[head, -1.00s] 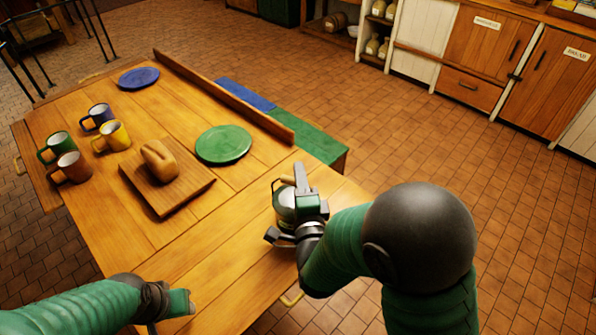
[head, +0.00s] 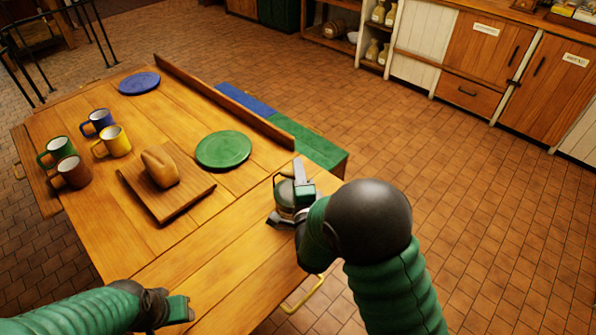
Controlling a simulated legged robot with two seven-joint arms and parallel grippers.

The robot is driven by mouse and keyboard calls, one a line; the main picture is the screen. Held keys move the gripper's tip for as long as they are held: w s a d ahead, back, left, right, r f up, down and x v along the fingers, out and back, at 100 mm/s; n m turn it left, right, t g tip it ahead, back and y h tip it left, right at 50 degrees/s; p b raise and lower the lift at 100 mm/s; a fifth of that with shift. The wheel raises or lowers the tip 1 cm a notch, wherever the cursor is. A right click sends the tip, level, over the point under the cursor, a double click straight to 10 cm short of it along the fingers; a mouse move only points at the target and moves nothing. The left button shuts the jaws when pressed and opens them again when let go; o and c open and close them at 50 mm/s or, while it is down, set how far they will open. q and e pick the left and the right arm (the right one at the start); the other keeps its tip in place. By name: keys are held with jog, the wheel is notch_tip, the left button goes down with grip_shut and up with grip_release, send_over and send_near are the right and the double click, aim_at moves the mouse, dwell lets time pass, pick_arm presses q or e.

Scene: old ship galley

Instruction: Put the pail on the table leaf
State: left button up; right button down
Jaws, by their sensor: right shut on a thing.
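The small metal pail (head: 284,196) shows at the right end of the table, partly hidden behind my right gripper (head: 291,188). That gripper is shut on the pail, whose thin handle arcs at its upper left. The pail looks upright over the near right part of the wooden table leaf (head: 222,262); I cannot tell whether its base touches the wood. My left gripper (head: 184,308) is low over the near left part of the table, away from the pail. Its fingers are too small and turned to tell whether they are open.
A green plate (head: 223,150), a board (head: 190,195) with a loaf (head: 160,167), several mugs (head: 113,141) and a blue plate (head: 139,83) stand farther back. A raised strip (head: 225,102) edges the far side, with a bench (head: 310,148) beyond. The near table surface is clear.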

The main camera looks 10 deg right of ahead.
pick_arm(q)
jog(key=shift+f, duration=0.1)
pick_arm(e)
jog(key=c, duration=1.3)
grip_release()
jog(key=shift+s, duration=0.1)
jog(key=shift+r, duration=0.1)
